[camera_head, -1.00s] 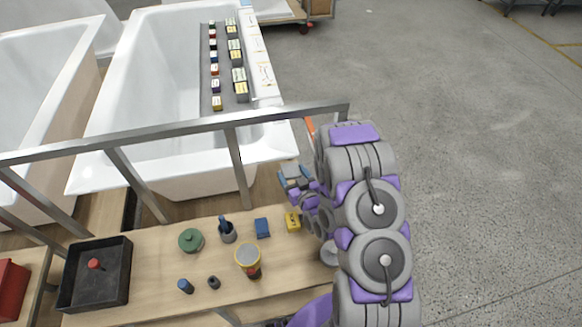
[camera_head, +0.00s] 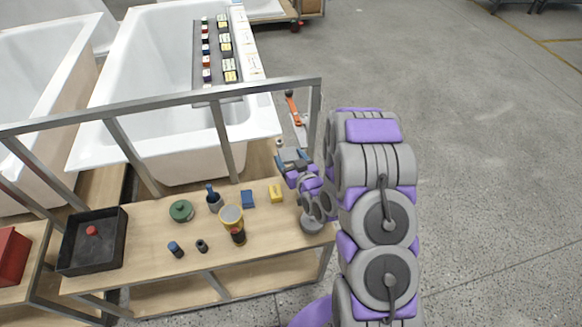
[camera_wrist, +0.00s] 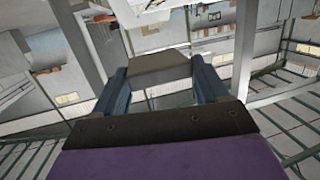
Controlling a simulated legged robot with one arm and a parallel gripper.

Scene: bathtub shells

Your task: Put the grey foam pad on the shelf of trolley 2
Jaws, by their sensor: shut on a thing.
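My gripper (camera_head: 293,160) is shut on the grey foam pad (camera_wrist: 160,66), a flat grey block held between its two dark blue fingers in the wrist view. In the head view the gripper is small and hangs by the right end of a wooden-topped trolley (camera_head: 150,259), near its metal frame; the pad is hard to make out there. The trolley has a wooden top and a lower wooden shelf (camera_head: 180,296). I see no number on it, so I cannot tell whether it is trolley 2.
On the wooden top are a black tray (camera_head: 67,263), a green pot (camera_head: 181,211), a yellow-topped can (camera_head: 231,215), a blue block (camera_head: 248,199), a yellow block (camera_head: 275,193) and small bottles. A metal rail (camera_head: 160,116) and white bathtubs (camera_head: 150,75) stand behind. Open floor (camera_head: 480,170) lies right.

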